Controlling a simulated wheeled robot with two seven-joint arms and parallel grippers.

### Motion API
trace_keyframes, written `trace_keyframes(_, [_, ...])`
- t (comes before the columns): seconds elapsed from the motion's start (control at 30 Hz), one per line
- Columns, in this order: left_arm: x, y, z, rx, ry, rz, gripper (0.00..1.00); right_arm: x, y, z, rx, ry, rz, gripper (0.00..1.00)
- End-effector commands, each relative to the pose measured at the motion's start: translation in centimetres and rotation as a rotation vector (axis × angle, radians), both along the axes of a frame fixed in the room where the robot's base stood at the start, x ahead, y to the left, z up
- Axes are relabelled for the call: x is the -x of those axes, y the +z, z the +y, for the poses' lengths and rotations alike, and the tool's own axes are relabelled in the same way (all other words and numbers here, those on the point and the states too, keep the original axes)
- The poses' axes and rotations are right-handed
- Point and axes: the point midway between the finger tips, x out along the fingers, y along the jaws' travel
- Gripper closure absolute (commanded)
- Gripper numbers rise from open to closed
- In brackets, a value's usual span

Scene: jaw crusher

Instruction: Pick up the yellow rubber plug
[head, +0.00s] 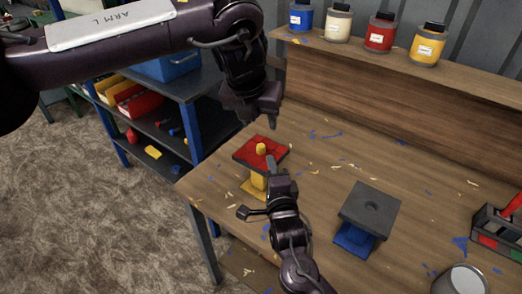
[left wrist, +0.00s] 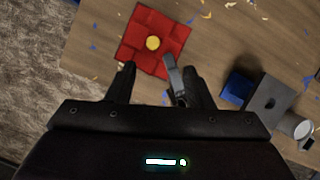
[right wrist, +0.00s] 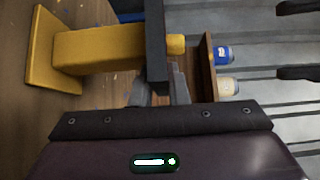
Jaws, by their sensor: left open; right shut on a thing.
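The yellow rubber plug (head: 261,149) stands up from the middle of a red square plate (head: 246,153) on a yellow stand (head: 257,183). It also shows in the left wrist view (left wrist: 153,43) and, sideways, in the right wrist view (right wrist: 176,44). My left gripper (head: 258,114) is open and empty, above and behind the plug in the head view. My right gripper (head: 276,176) is shut on the plate's near right edge. In the right wrist view (right wrist: 160,88) its fingers sit either side of the plate's dark edge. The plug's lower part is hidden.
A dark plate with a hole (head: 370,206) on a blue stand (head: 355,239) is to the right. A tool rack (head: 490,232) and a grey can (head: 462,280) are further right. Several jars (head: 379,32) line the back shelf. Blue and yellow scraps litter the table (head: 320,160).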

Motion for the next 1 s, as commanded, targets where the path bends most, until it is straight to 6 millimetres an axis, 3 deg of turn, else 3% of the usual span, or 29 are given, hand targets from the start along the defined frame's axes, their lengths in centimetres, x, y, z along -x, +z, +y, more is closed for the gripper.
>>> trace_keyframes(0.17, [-1.0,0.0,1.2,-0.047,-0.041,-0.014,0.53,0.0,-0.2,0.0,0.002,0.0,0.004,1.0])
trace_keyframes(0.43, [-2.5,-4.2,0.6,-0.049,-0.044,-0.014,0.53,0.0,-0.2,0.0,0.002,0.001,0.004,1.0])
trace_keyframes(0.67, [-3.1,-5.8,0.4,-0.048,-0.043,-0.015,0.53,0.0,-0.2,0.0,0.002,0.001,0.005,1.0])
trace_keyframes(1.0, [-3.9,-10.2,-0.4,-0.047,-0.041,-0.014,0.53,0.0,-0.2,0.0,0.002,0.001,0.005,1.0])
